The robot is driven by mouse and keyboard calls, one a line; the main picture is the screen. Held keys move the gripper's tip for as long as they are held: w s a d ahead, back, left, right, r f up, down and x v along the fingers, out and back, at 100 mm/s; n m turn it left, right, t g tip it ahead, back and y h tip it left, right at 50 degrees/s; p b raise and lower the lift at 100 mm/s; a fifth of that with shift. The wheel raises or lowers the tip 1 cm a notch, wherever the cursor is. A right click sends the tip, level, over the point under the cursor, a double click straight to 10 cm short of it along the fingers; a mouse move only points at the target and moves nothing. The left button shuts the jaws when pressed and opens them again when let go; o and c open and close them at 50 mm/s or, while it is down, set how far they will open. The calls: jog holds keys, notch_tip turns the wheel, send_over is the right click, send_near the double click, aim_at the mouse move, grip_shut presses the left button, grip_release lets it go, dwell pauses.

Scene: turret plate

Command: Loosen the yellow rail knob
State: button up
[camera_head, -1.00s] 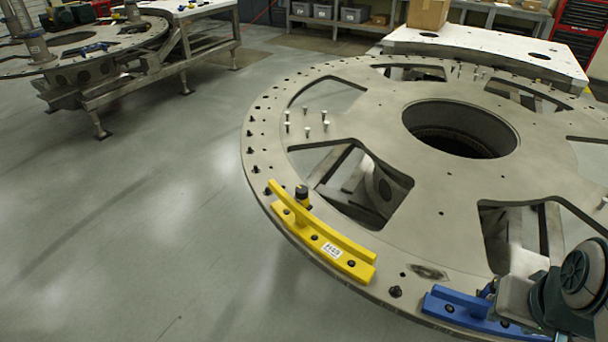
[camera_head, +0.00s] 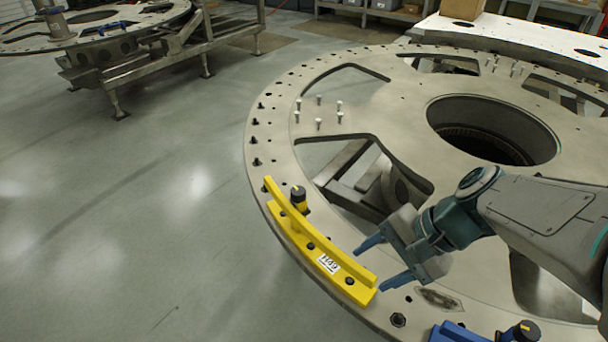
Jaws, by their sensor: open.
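The yellow rail (camera_head: 314,258) lies along the near left rim of the round turret plate (camera_head: 400,128), with a white label marked H49 on it. Its knob (camera_head: 298,197), black with a yellow mark on top, stands upright at the inner side of the rail's far end. My gripper (camera_head: 371,265) is open and empty. Its two blue-green fingers point left toward the rail's near half, on the inner side. The knob is beyond the fingers, up and left of them, and apart from them. Whether a fingertip touches the rail is not clear.
A blue rail (camera_head: 456,332) with its own dark knob (camera_head: 524,330) sits at the bottom edge. Small white pegs (camera_head: 319,123) and dark bolts (camera_head: 257,162) stand up from the plate. The plate has large cutouts and a central hole (camera_head: 490,130). Open floor lies left.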

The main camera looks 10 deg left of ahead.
jog(key=w+a+f+m+y+b, duration=0.4)
jog(key=w+a+m+y, duration=0.1)
jog(key=a+m+y, duration=0.15)
jog(key=m+t+y+b, duration=0.4)
jog(key=m+t, duration=0.2)
jog(key=m, duration=0.3)
send_near(292, 191)
jog(key=x, duration=0.3)
jog(key=p+x, duration=0.1)
jog(key=x, duration=0.3)
jog(key=f+p+x, duration=0.1)
jog(key=x, duration=0.2)
jog(key=shift+w+a, duration=0.2)
jog(key=shift+w, duration=0.3)
jog(key=shift+n+g, duration=0.25)
jog(key=shift+g, duration=0.15)
jog(key=c, duration=1)
